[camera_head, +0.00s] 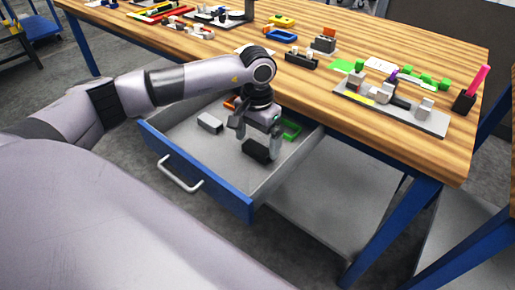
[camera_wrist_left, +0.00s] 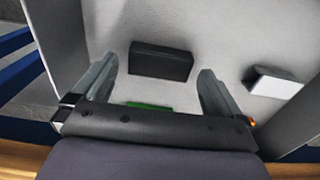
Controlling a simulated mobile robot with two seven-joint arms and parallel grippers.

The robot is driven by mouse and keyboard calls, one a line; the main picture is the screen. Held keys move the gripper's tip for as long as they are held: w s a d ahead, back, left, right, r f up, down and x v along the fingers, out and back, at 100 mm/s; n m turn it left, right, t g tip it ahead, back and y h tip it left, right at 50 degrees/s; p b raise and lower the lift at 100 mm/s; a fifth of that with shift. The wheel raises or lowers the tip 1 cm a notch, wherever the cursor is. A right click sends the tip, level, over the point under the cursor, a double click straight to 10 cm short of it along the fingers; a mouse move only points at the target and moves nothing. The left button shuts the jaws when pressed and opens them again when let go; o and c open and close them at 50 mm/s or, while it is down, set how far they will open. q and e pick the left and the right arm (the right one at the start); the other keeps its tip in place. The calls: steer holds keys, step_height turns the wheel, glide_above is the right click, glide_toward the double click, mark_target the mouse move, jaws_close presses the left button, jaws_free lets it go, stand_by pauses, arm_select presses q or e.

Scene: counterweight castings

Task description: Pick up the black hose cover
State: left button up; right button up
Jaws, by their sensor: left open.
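The black hose cover (camera_head: 256,152) appears to be the dark block lying on the floor of the open drawer (camera_head: 207,184). It also shows in the left wrist view (camera_wrist_left: 161,63), ahead of and between the two fingers. My left gripper (camera_head: 257,143) is open and empty, reaching down into the drawer over the block, with one finger on each side in the picture. In the left wrist view the fingers (camera_wrist_left: 157,72) look clear of the block's ends. My right gripper is in neither view.
A grey-white block (camera_head: 210,123), a green part (camera_head: 291,130) and an orange part (camera_head: 229,103) also lie in the drawer. The drawer walls stand around my gripper. The wooden tabletop (camera_head: 330,105) behind holds several parts and a grey tray (camera_head: 425,122).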

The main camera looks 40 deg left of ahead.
arm_select(q)
steer(key=shift+f, duration=1.2)
steer(key=c, duration=0.7)
